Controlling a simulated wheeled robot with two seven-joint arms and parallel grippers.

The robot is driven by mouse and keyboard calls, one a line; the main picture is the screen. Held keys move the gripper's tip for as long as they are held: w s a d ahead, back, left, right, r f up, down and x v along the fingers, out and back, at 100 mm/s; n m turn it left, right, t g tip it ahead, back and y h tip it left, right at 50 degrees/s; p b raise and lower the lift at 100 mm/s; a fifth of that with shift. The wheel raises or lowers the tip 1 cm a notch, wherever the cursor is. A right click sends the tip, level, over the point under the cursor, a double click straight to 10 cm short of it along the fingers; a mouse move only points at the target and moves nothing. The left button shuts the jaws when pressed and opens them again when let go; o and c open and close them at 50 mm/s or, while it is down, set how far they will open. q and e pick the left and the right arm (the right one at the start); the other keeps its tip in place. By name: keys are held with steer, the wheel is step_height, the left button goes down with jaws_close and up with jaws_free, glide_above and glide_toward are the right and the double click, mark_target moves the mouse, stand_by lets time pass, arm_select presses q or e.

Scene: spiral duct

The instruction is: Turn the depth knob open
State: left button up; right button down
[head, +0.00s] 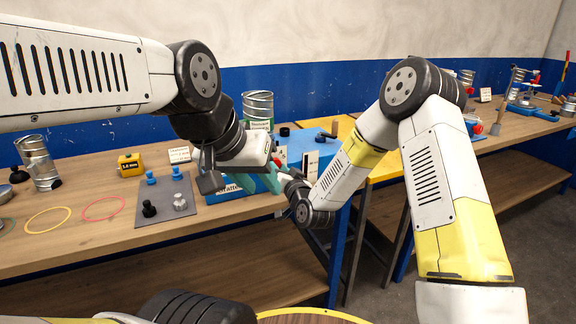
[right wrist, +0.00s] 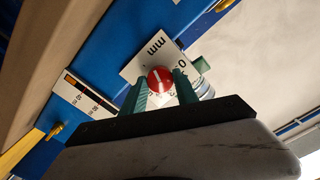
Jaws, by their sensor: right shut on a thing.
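The red depth knob (right wrist: 160,79) has a white line across it and sits on a white plate (right wrist: 146,57) marked "mm" on the blue machine (right wrist: 108,58). In the right wrist view, the green fingers of my right gripper (right wrist: 161,88) are on either side of the knob, shut on it. In the head view, my right gripper (head: 283,172) reaches the machine's front from the right, with its fingers partly hidden. My left gripper (head: 264,183) hangs low before the same machine; its teal fingers overlap in view, so their opening is unclear.
A grey mat (head: 166,204) with black, blue and grey knob-like parts lies left of the machine. A second duct (head: 258,107) stands behind my left wrist.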

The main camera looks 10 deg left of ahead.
steer(key=n, duration=0.4)
steer(key=shift+f+n, duration=0.1)
steer(key=shift+n, duration=0.2)
stand_by(0.3)
steer(key=c, duration=0.9)
jaws_free()
steer(key=shift+c, duration=0.2)
steer(key=v, duration=0.7)
steer(key=shift+s+d, duration=0.25)
steer(key=shift+s, duration=0.1)
